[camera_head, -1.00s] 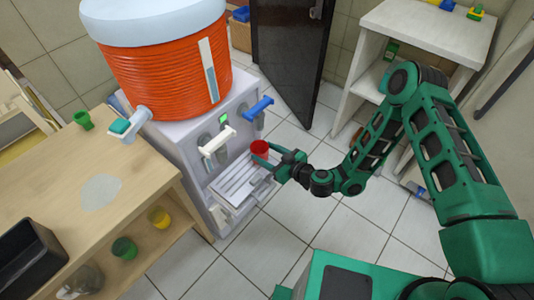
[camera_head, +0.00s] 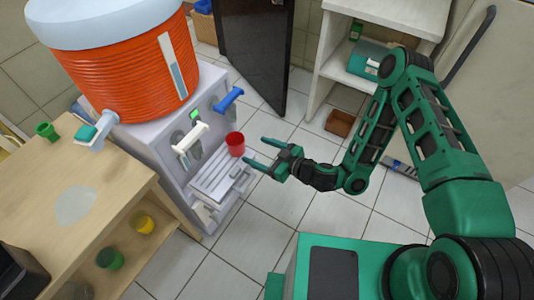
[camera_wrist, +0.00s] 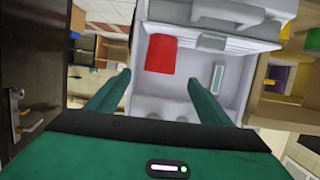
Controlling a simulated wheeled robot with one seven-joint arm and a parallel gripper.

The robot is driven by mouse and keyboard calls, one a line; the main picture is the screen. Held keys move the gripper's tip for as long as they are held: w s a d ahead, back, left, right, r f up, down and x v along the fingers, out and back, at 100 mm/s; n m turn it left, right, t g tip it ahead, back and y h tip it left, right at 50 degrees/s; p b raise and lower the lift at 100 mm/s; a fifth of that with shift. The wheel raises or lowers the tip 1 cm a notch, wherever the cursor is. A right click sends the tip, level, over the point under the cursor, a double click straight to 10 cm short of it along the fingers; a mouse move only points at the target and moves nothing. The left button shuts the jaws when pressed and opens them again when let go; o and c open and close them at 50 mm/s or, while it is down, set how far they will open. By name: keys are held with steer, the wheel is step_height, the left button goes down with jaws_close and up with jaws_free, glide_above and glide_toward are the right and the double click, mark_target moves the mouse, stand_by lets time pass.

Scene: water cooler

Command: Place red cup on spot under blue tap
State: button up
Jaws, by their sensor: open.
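The red cup (camera_head: 236,144) stands upright on the far end of the cooler's slatted drip tray (camera_head: 207,187), below the blue tap (camera_head: 228,99). My gripper (camera_head: 254,150) is open and empty, just right of the cup and apart from it. In the wrist view the red cup (camera_wrist: 161,54) shows ahead, between and beyond the open fingers (camera_wrist: 158,72). The cup's exact spot on the tray is hidden beneath it.
The white tap (camera_head: 190,138) is on the cooler, left of the blue one. An orange water tank (camera_head: 125,70) sits above. A wooden table (camera_head: 75,185) is at left, a white shelf (camera_head: 345,65) at back right.

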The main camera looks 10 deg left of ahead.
steer(key=shift+v, duration=1.85)
steer(key=shift+r, duration=0.1)
steer(key=d+r+n+g, duration=0.3)
steer(key=d+r+g, duration=0.1)
steer(key=r, duration=0.3)
steer(key=s+d+r+m+g+h, duration=0.15)
steer(key=d+r+m+h, duration=0.35)
steer(key=d, duration=1)
steer(key=s+d+r+m+g+h, duration=0.1)
steer(key=s+d+r+m+h, duration=0.35)
steer(key=d, duration=1.05)
steer(key=s+d+r+m+h, duration=0.3)
steer(key=s+d+r+m, duration=0.9)
steer(key=s+d+r, duration=0.3)
steer(key=shift+s+r, duration=0.35)
steer(key=shift+s, duration=0.1)
steer(key=shift+m, duration=0.25)
